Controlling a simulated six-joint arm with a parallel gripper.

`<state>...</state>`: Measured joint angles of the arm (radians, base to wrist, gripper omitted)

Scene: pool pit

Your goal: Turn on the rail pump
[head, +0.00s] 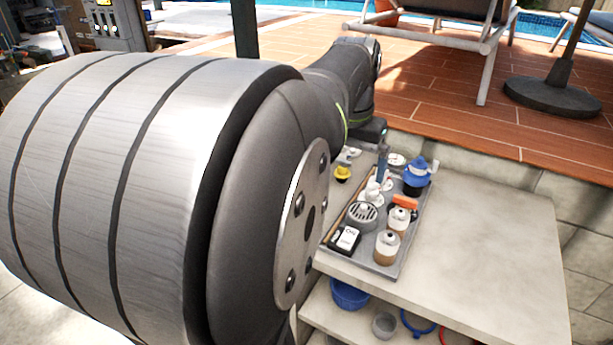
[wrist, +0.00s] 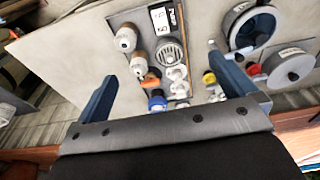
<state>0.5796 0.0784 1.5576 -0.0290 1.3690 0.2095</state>
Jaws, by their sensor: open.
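A small black-and-white labelled box (head: 345,239), whose label seems to read PUMP, stands on a grey panel (head: 378,268) on the stone ledge. It also shows in the wrist view (wrist: 164,20). Beside it are a round grille (head: 361,214), two brown-and-white knobs (head: 387,247), an orange handle (head: 405,202) and a blue-topped fitting (head: 417,178). I cannot tell which one switches the rail pump. My gripper (wrist: 163,64) is open and empty, its blue fingers spread above the panel, apart from its parts. In the head view my arm hides much of the gripper.
A yellow piece (head: 343,173) sits left of the panel. Two round grey-rimmed fittings (wrist: 250,27) lie at the right in the wrist view. The ledge (head: 490,250) is bare right of the panel. A blue basket (head: 349,294) sits below it. A lounger and umbrella base (head: 552,95) stand behind.

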